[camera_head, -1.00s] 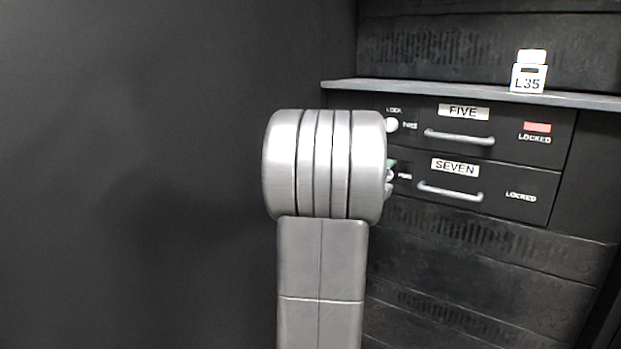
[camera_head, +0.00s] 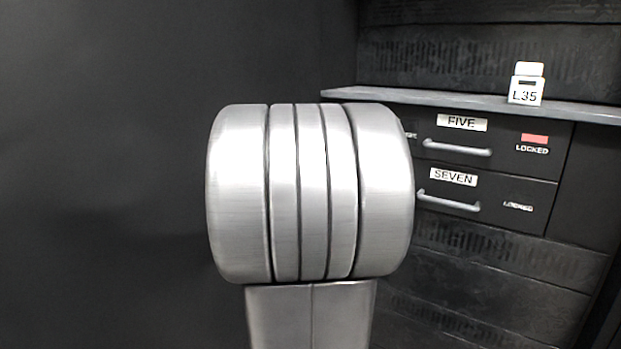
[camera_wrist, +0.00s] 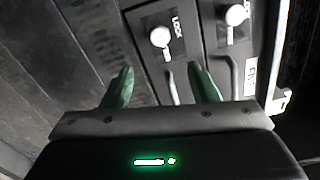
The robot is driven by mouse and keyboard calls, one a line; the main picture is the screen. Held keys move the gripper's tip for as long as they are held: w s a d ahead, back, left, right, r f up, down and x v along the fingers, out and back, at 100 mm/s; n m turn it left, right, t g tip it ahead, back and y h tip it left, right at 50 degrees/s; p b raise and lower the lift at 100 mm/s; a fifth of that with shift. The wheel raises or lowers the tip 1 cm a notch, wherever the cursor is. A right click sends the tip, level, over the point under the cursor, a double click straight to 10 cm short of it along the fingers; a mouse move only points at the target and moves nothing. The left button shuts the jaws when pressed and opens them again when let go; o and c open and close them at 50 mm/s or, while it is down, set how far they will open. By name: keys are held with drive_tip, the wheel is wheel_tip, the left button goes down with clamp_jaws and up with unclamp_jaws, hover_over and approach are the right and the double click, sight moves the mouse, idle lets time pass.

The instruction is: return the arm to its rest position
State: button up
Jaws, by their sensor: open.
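My gripper (camera_wrist: 161,84) shows in the wrist view with its two green fingers spread apart and nothing between them. It faces the drawer panel, with a white round knob (camera_wrist: 160,37) marked LOCK ahead of the fingers and a second white knob (camera_wrist: 236,15) to the right. In the head view my silver arm joint fills the middle and hides my gripper and the left part of the drawers. The drawer labelled FIVE (camera_head: 480,162) and the drawer labelled SEVEN (camera_head: 490,217) both look closed.
A shelf (camera_head: 580,114) juts out above the drawers. A small white item labelled L35 (camera_head: 526,84) stands on it. Dark ribbed panels lie above and below. A plain dark wall (camera_head: 100,170) fills the left, with open room before it.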

drive_tip(key=w+d+n+p, duration=0.7)
drive_tip(key=w+n+p, duration=0.2)
drive_tip(key=n, duration=0.9)
drive_tip(key=shift+w+d+p, duration=0.4)
drive_tip(key=shift+w, duration=0.95)
